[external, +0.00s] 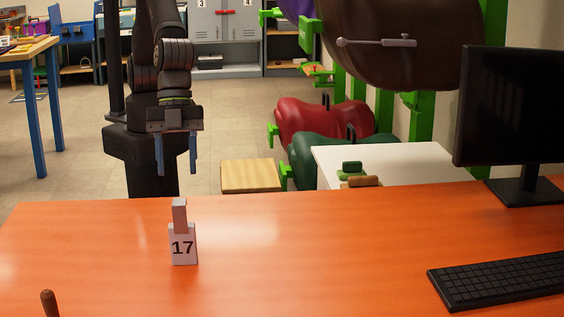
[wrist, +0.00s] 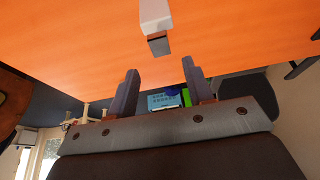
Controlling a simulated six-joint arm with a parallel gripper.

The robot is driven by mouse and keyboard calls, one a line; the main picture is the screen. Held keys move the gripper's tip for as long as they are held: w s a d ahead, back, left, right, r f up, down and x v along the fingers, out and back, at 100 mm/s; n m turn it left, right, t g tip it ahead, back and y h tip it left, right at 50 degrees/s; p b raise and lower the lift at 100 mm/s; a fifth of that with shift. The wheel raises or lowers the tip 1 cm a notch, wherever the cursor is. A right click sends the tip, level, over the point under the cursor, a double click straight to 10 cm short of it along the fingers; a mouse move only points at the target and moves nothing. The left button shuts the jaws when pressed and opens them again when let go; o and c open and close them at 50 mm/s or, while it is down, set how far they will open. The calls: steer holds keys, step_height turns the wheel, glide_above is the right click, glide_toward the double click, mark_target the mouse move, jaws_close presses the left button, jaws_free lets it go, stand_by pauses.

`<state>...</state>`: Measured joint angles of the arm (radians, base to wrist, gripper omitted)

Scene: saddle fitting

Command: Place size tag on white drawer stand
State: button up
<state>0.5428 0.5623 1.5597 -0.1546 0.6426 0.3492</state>
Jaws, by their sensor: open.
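The size tag (external: 183,245) is a small white block marked 17 with a narrower upright handle on top. It stands upright on the orange table (external: 330,260), left of centre. My gripper (external: 176,153) is open and empty, above and behind the tag at the table's far side. In the wrist view the tag (wrist: 156,22) is beyond my open fingers (wrist: 158,88), apart from them. The white drawer stand (external: 420,160) is behind the table at right, with its top partly showing; its lower part is hidden by the table.
A green brush (external: 350,168) and a brown brush (external: 364,181) lie on the stand's top. A monitor (external: 510,110) and keyboard (external: 505,280) occupy the table's right side. A brown handle (external: 49,302) shows at front left. The table's middle is clear. Saddles on green racks stand behind.

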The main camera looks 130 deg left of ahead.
steer(key=shift+o, duration=0.2)
steer(key=shift+v, duration=0.9)
steer(key=o, duration=0.6)
steer(key=shift+r, duration=0.2)
steer(key=shift+c, duration=0.2)
steer(key=shift+r, duration=0.1)
step_height(320, 180, up, 5)
steer(key=w+a+f+n+t, duration=0.1)
steer(key=w+a+t, duration=0.1)
steer(key=a+t, duration=0.4)
steer(key=s+a+m+h, duration=0.1)
steer(key=s+a+h, duration=0.1)
steer(key=s+h, duration=0.65)
steer(key=y, duration=0.2)
glide_toward(181, 233)
steer(key=shift+t, duration=0.3)
steer(key=x, duration=0.4)
steer(key=shift+w+d+f, duration=0.1)
steer(key=shift+d+f, duration=0.15)
steer(key=shift+f, duration=0.05)
steer(key=shift+x, duration=2.65)
